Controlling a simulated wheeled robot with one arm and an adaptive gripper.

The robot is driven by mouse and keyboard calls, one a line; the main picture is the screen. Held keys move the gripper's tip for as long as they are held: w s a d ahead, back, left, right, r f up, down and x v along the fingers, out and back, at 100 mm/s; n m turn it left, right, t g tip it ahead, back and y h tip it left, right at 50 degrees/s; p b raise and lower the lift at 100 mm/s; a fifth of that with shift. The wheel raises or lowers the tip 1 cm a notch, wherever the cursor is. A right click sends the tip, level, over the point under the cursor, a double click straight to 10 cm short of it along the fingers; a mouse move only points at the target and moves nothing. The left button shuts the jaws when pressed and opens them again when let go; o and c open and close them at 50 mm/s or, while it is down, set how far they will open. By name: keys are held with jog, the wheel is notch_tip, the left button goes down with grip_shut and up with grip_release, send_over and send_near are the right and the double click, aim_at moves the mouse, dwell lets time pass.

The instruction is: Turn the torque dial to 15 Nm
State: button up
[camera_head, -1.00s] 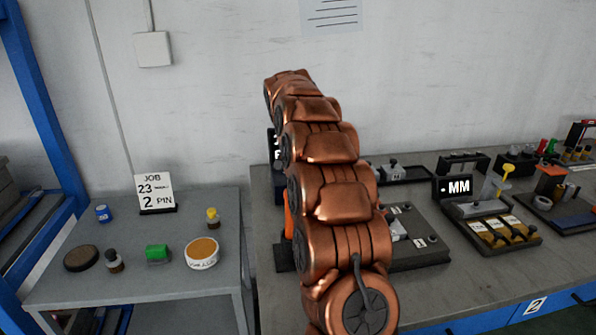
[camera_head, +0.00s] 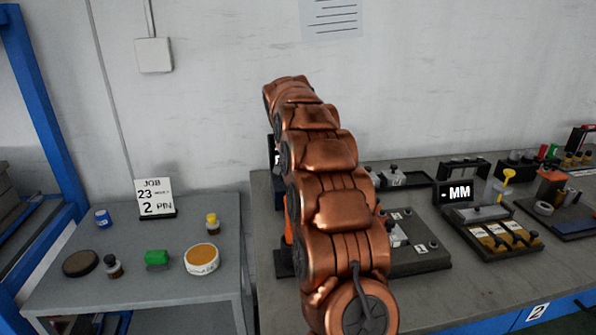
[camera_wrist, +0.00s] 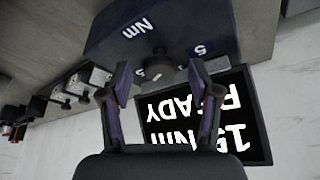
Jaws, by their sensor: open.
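In the wrist view, which is upside down, the torque dial (camera_wrist: 159,68) is a dark knob with a pale mark on the face of a dark blue block (camera_wrist: 95,40) printed "Nm" and with "5" marks. A black display (camera_wrist: 243,120) beside it reads "15 Nm READY" in white. My gripper (camera_wrist: 158,64) is open, with one finger on each side of the dial. I cannot tell whether the fingers touch it. In the head view my copper arm hides the gripper and dial; only a sliver of the dark display (camera_head: 274,152) shows.
A grey plate with fittings (camera_head: 420,262) lies right of my arm. Further right are a "MM" display (camera_head: 456,193) and a tray of yellow parts (camera_head: 505,240). A side table (camera_head: 130,285) at left holds a job card (camera_head: 155,198) and small containers.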

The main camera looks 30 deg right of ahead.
jog(key=v, duration=1.2)
jog(key=shift+d, duration=0.1)
